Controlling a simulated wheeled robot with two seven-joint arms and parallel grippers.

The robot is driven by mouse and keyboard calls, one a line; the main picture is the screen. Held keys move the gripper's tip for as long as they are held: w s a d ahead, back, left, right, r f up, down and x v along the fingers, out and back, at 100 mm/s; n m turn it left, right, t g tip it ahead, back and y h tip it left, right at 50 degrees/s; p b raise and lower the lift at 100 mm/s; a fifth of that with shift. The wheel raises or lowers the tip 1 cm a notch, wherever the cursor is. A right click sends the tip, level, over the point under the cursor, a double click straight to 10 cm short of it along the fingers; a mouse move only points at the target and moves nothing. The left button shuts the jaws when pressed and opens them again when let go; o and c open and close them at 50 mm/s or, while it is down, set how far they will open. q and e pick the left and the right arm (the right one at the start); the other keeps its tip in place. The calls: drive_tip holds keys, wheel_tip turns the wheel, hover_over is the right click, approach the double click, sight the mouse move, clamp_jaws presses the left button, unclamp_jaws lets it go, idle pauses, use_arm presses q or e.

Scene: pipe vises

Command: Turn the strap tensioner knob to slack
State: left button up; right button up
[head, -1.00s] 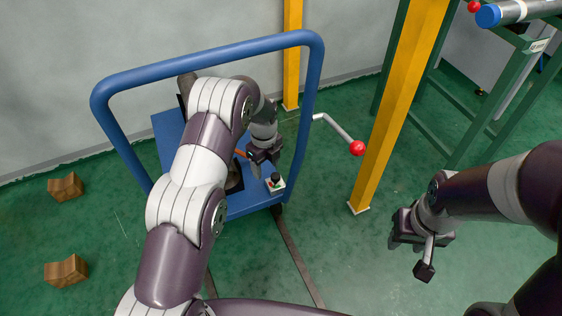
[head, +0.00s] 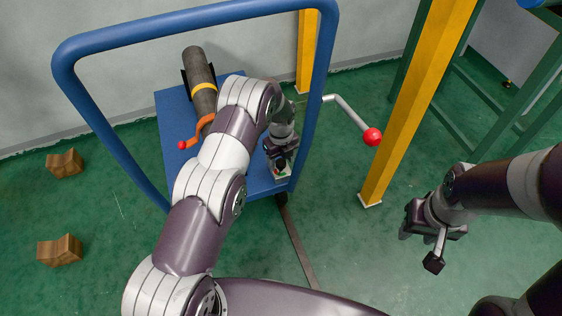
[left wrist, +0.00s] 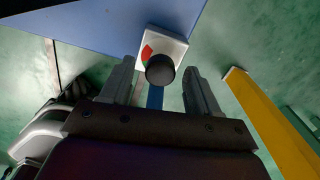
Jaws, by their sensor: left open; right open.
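The strap tensioner knob is a round black knob (left wrist: 160,70) on a white plate (left wrist: 172,44) with red and green marks, at the edge of the blue cart bed (head: 170,105). In the left wrist view it lies between the fingers of my left gripper (left wrist: 158,88). The fingers stand apart on both sides, with a visible gap to the knob. In the head view my left gripper (head: 281,158) is over the plate and partly hides the knob. My right gripper (head: 425,232) is open and empty, away from the cart at the right.
A dark pipe with a yellow band (head: 200,72) lies on the cart beside an orange handle with a red ball (head: 198,130). The blue cart rail (head: 190,20) arches over. A lever with a red ball (head: 371,136) and a yellow post (head: 415,110) stand right. Wooden blocks (head: 64,163) lie left.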

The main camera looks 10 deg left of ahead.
use_arm(q)
drive_tip(key=c, duration=1)
drive_tip(key=shift+c, duration=0.2)
